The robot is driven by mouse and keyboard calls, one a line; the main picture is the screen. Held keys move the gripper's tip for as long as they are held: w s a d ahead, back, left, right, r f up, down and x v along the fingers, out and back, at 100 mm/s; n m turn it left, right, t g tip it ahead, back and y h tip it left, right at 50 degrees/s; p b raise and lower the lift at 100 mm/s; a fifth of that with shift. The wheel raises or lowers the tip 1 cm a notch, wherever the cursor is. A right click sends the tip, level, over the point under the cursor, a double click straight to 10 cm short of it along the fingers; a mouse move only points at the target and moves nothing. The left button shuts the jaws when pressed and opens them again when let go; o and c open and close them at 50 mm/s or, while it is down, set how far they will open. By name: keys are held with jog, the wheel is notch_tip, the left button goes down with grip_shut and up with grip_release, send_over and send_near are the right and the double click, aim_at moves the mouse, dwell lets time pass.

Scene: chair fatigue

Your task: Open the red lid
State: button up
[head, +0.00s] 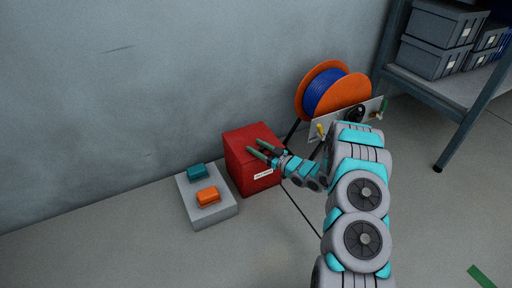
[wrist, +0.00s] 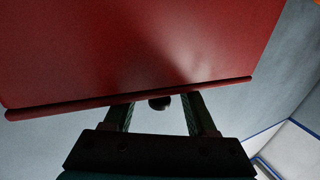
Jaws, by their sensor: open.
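A red box with a red lid (head: 246,134) stands on the floor against the wall in the head view. The lid looks shut there, and a white label (head: 264,173) is on the box's front. My gripper (head: 254,147) reaches in from the right, its two fingers apart and over the lid. In the wrist view a red panel with a rim (wrist: 150,50) fills the top. My gripper (wrist: 160,112) is open there, and its fingertips meet or pass behind the rim. A small dark round knob (wrist: 160,102) shows between the fingers. I cannot tell whether they touch the lid.
A grey block (head: 212,216) with a teal piece (head: 197,171) and an orange piece (head: 208,196) sits left of the box. An orange reel of blue cable (head: 328,91) stands behind right. A metal shelf (head: 455,88) with grey bins (head: 432,57) is at far right. The front left floor is clear.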

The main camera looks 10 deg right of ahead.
jog(key=shift+w+a, duration=0.15)
jog(key=shift+w, duration=0.1)
grip_shut()
dwell(0.3)
dwell(0.9)
